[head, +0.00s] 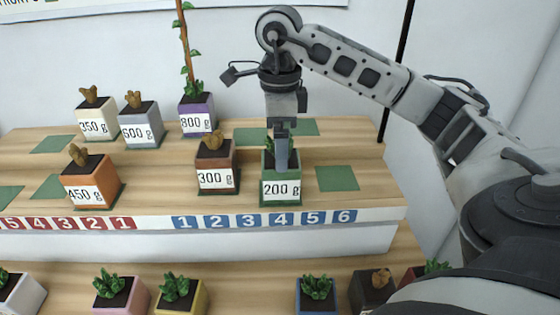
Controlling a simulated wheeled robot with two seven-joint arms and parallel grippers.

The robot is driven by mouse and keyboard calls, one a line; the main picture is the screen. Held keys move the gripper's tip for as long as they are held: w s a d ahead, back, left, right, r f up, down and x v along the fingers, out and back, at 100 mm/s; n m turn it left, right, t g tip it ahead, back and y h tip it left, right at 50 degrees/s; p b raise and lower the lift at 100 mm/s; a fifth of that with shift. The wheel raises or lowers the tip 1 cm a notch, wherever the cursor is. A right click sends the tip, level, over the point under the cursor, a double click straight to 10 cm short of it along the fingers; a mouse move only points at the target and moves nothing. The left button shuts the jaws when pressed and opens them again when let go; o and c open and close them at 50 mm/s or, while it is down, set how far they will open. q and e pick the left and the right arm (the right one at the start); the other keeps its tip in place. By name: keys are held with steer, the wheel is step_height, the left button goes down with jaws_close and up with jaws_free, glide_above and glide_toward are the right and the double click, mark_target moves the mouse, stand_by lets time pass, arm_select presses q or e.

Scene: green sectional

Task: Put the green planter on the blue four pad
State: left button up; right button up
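The green planter (281,200), labelled 200 g and holding a small plant, stands upright in the front row of the upper shelf, directly behind the blue number 4 (281,219). Its base lies where the blue four pad would be, with a thin dark edge under it; I cannot tell whether it rests fully on the pad. My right gripper (281,160) points straight down at the planter, one finger overlapping its rim and upper front. The other finger is hidden, so I cannot tell whether it grips. My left gripper is out of view.
An empty pad (337,178) lies right, behind blue 6; empty pads (250,136) also lie behind. The purple 800 g planter (197,111) stands back left. Several planters line the lower shelf.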

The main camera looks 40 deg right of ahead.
mark_target(281, 176)
step_height(281, 176, up, 5)
steer(key=shift+f+p, duration=0.1)
steer(key=shift+p, duration=0.55)
steer(key=shift+r, duration=0.35)
steer(key=shift+f, duration=0.35)
step_height(281, 176, down, 12)
steer(key=shift+r+b, duration=0.15)
steer(key=shift+b, duration=0.3)
steer(key=shift+r, duration=0.9)
steer(key=shift+r+b, duration=0.3)
steer(key=shift+r, duration=0.3)
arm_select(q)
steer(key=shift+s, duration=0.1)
arm_select(e)
steer(key=shift+r, duration=0.1)
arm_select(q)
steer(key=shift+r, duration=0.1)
